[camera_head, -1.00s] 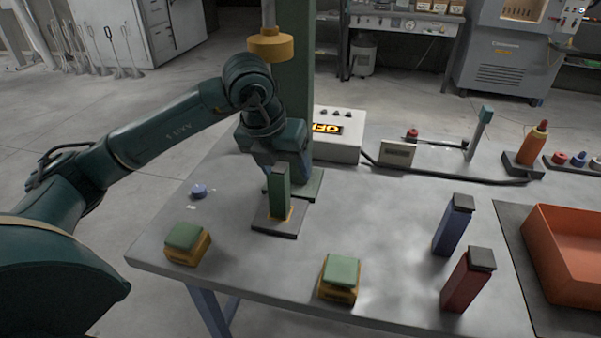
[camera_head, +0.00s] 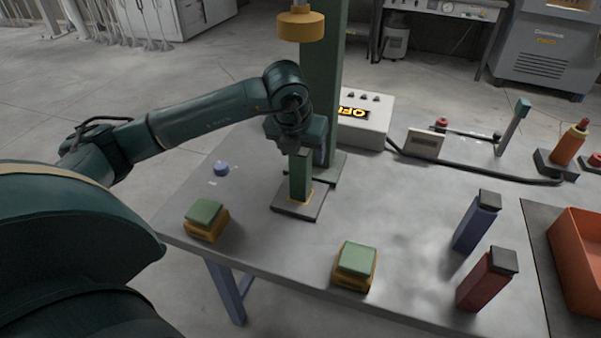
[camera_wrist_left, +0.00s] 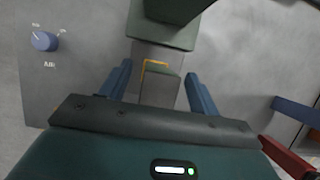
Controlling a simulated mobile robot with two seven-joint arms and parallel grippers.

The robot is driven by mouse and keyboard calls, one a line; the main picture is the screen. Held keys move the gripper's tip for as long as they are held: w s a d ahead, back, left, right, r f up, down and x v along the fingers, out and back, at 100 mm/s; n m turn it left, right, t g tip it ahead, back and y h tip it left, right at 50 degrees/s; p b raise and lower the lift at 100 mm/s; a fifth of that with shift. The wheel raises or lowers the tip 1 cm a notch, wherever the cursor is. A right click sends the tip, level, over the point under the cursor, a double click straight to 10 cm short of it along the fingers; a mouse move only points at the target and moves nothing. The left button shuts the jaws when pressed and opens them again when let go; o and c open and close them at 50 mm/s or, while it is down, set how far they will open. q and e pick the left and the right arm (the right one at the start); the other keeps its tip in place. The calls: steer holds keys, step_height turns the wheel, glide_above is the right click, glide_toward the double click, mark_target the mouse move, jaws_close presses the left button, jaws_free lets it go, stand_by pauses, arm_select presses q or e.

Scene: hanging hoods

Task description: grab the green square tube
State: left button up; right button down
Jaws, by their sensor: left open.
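The green square tube (camera_head: 300,176) stands upright on a dark base plate (camera_head: 316,207) with a yellow outline around its foot. In the left wrist view, the top part of the tube (camera_wrist_left: 159,92) lies between the two blue fingers. My left gripper (camera_head: 298,149) is at the tube's top end, pointing down. In the left wrist view my left gripper (camera_wrist_left: 158,84) is open, with a gap on each side of the tube. Its fingertips are hard to make out in the head view. My right gripper is not in view.
A green press column (camera_head: 322,75) with a yellow head (camera_head: 300,24) stands just behind. Two green-topped yellow blocks (camera_head: 205,214) (camera_head: 356,259), a blue (camera_head: 476,222) and a red post (camera_head: 487,280), and an orange bin (camera_head: 580,255) stand nearer or right. A blue knob (camera_head: 222,168) is left.

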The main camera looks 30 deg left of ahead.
arm_select(q)
steer(key=shift+c, duration=0.4)
jaws_close()
steer(key=shift+r, duration=0.1)
